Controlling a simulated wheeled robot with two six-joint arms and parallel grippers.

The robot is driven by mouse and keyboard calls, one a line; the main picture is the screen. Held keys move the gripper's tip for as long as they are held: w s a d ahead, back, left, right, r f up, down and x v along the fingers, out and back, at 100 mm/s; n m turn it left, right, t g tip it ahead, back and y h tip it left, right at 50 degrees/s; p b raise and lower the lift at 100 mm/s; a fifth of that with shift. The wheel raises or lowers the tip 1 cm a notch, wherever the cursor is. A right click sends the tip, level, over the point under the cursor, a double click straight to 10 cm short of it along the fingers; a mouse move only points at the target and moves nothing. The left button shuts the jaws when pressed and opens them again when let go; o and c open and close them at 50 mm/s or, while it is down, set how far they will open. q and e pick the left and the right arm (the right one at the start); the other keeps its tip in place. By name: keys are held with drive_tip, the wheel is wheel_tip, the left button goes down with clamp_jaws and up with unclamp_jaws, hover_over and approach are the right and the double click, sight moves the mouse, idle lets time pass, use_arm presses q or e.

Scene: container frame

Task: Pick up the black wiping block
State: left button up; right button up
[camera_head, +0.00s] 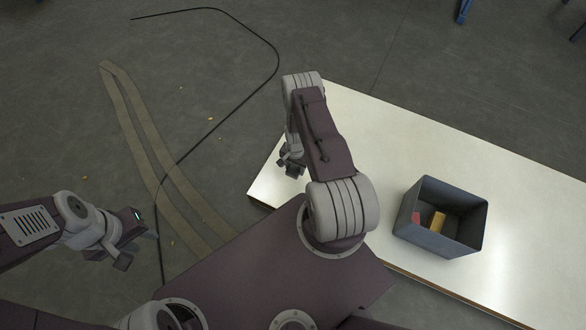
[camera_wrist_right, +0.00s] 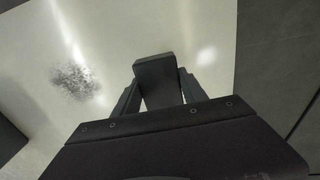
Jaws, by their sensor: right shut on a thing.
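The black wiping block (camera_wrist_right: 157,82) is between the two dark fingers of my right gripper (camera_wrist_right: 158,100) in the right wrist view. The gripper is shut on it, and the block's end sticks out past the fingertips over the pale table. In the head view my right gripper (camera_head: 292,168) is at the table's left end; the block is too small and dark there to tell apart from the fingers. A dark speckled smudge (camera_wrist_right: 76,83) lies on the table to the left of the block in the wrist view. My left gripper (camera_head: 108,258) is over the floor at the lower left, its jaw opening unclear.
A pale table (camera_head: 400,150) runs to the right. A dark grey open bin (camera_head: 465,240) stands on it, holding a yellow piece (camera_head: 437,222) and a red piece (camera_head: 416,218). A black cable (camera_head: 240,103) lies on the floor. The table's far part is clear.

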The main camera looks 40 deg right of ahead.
drive_tip(key=s+d+r+p, duration=0.4)
drive_tip(key=s+d+r, duration=0.2)
drive_tip(key=d, duration=0.2)
drive_tip(key=shift+s+d, duration=0.3)
drive_tip(key=shift+s, duration=0.05)
drive_tip(key=shift+r, duration=0.1)
